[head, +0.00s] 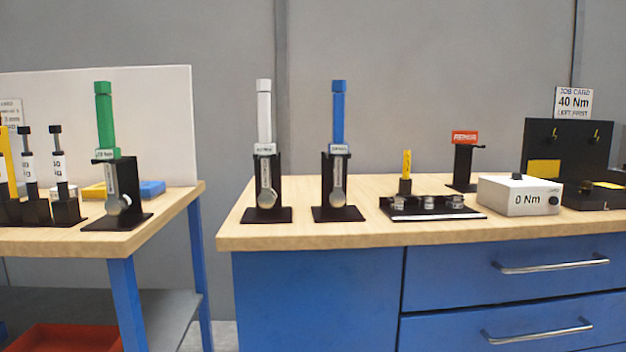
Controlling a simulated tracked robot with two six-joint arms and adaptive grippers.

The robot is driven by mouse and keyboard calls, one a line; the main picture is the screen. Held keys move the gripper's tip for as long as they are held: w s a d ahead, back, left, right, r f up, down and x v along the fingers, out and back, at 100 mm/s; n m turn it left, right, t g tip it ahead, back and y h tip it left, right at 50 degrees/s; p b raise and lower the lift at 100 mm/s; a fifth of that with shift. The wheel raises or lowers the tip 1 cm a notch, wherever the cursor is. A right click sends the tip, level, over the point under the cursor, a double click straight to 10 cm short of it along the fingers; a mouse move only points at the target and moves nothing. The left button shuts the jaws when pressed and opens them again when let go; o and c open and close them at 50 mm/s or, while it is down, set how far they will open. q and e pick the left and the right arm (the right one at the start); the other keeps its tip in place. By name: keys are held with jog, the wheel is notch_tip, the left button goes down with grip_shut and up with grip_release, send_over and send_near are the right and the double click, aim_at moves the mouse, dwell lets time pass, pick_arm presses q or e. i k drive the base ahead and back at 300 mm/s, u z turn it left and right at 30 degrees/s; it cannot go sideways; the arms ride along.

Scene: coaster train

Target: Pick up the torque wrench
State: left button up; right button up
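Three similar wrenches stand upright in black holders, each with a round silver head at the bottom. The green-handled wrench (105,125) is on the left table. The white-handled wrench (264,112) and the blue-handled wrench (338,115) stand side by side at the left part of the right bench. Small labels sit below the handles; the green one seems to show an Nm value, the others are too small to read. Neither of my grippers is in view.
The right bench (300,237) also bears a black tray (432,213) with small parts, a white box reading 0 Nm (520,196), a red-topped stand (464,160) and a black fixture (560,150). A job card (573,102) reads 40 Nm. A gap separates the left table (60,240) from the bench.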

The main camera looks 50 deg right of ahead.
aim_at(266, 200)
jog(key=z, duration=0.15)
jog(key=k, duration=0.4)
jog(key=u, duration=0.6)
jog(key=i, duration=0.1)
jog(key=z, duration=2.1)
jog(key=i, duration=0.7)
jog(key=u, duration=0.3)
jog(key=k, duration=0.8)
jog(key=z, duration=0.25)
jog(key=i, duration=0.8)
jog(key=u, duration=0.15)
